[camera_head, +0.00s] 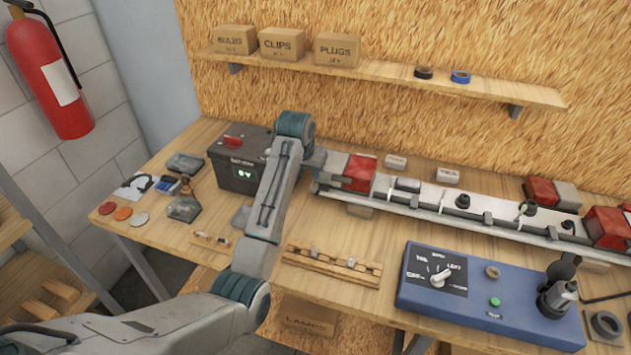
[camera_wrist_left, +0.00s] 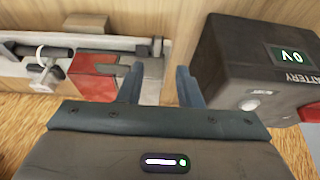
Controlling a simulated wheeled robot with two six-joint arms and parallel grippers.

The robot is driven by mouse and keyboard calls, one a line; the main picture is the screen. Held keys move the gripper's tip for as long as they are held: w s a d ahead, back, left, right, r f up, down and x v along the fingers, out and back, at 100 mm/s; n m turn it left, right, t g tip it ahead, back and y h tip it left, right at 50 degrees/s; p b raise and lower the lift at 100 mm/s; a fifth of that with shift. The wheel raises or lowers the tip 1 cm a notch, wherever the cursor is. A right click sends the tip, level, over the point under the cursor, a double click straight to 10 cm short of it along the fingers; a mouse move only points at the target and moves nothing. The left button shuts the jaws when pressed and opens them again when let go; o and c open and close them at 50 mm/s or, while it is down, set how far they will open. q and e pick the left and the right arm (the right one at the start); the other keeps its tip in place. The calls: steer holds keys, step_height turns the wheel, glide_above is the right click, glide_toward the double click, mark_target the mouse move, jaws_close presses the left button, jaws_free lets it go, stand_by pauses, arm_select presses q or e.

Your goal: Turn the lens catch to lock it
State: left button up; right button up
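A red lens (camera_head: 360,172) sits at the left end of the pale trailer frame (camera_head: 455,207). It also shows in the left wrist view (camera_wrist_left: 92,80), with a small dark grey lever (camera_wrist_left: 112,69) lying across it, which looks like the catch. A light grey block (camera_wrist_left: 152,88) adjoins the lens. My left gripper (camera_wrist_left: 160,75) is open, its two dark fingers apart above this block, to the right of the lever. Whether they touch anything cannot be told. In the head view the arm and wrist partly hide this gripper. My right gripper is in neither view.
A dark battery box (camera_head: 238,160) stands close left of my left wrist and shows 0V. A wooden rack (camera_head: 330,265) and a blue switch box (camera_head: 485,295) lie in front of the frame. A shelf (camera_head: 400,75) hangs above.

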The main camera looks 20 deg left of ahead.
mark_target(316, 184)
arm_select(q)
steer(key=w+f+p, duration=0.1)
steer(key=f, duration=0.1)
steer(key=w+f+p, duration=0.1)
steer(key=w+f, duration=0.1)
steer(key=w+f+p, duration=0.1)
steer(key=f, duration=0.1)
steer(key=shift+w+d+f, duration=0.25)
steer(key=shift+w, duration=0.15)
steer(key=shift+p+x, duration=0.4)
steer(key=shift+x, duration=0.5)
jaws_close()
